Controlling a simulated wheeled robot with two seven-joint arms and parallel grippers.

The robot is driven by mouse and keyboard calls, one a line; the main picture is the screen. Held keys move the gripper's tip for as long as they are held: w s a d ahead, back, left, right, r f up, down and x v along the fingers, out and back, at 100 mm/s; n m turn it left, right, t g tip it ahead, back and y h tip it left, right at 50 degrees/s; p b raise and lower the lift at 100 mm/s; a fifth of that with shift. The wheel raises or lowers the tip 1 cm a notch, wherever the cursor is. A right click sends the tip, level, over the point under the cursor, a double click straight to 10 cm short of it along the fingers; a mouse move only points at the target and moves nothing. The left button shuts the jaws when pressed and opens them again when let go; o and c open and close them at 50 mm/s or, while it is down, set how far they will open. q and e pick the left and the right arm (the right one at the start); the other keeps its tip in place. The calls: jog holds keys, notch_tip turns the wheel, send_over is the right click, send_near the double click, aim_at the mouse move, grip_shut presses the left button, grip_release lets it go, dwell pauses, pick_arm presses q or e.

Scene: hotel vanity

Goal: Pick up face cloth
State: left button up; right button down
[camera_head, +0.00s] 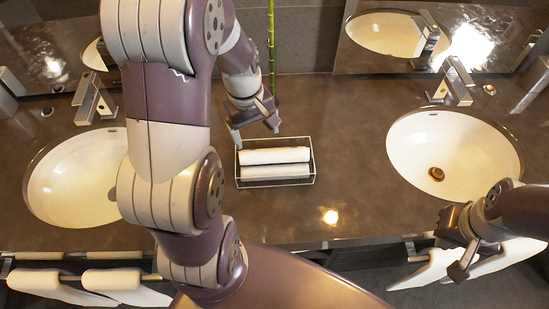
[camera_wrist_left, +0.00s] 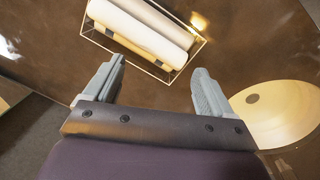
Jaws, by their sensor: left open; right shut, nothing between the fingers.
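Two rolled white cloths lie side by side in a thin-framed clear tray (camera_head: 238,182) on the counter. The back cloth (camera_head: 275,156) and the front cloth (camera_head: 272,171) both show in the head view. In the left wrist view the rolls (camera_wrist_left: 140,28) lie in the tray beyond the fingertips. My left gripper (camera_head: 254,131) is open and empty, above the counter by the tray's back left edge; its fingers (camera_wrist_left: 158,70) show apart in the wrist view. My right gripper (camera_head: 460,264) is shut and empty at the front right, near hanging white towels (camera_head: 512,256).
White basins sit left (camera_head: 78,180) and right (camera_head: 455,150) of the tray, with faucets (camera_head: 92,98) behind. More white towels (camera_head: 120,280) hang below the front left edge. A green stalk (camera_head: 271,45) stands behind the tray. The counter right of the tray is clear.

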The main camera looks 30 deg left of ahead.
aim_at(273, 151)
pick_arm(q)
jog(key=w+d+f+n, duration=0.1)
jog(key=f+n, duration=0.2)
jog(key=n, duration=0.1)
jog(key=w+f+n+h, duration=0.1)
jog(key=f+n, duration=0.3)
jog(key=w+d+f+n+h, duration=0.1)
jog(key=f+n, duration=0.2)
jog(key=n, duration=0.2)
jog(key=shift+w+d+f+g+p, duration=0.2)
jog(key=shift+d+f+g+p, duration=0.05)
jog(key=shift+d+g+p, duration=0.15)
jog(key=shift+r, duration=0.1)
jog(key=c, duration=1.1)
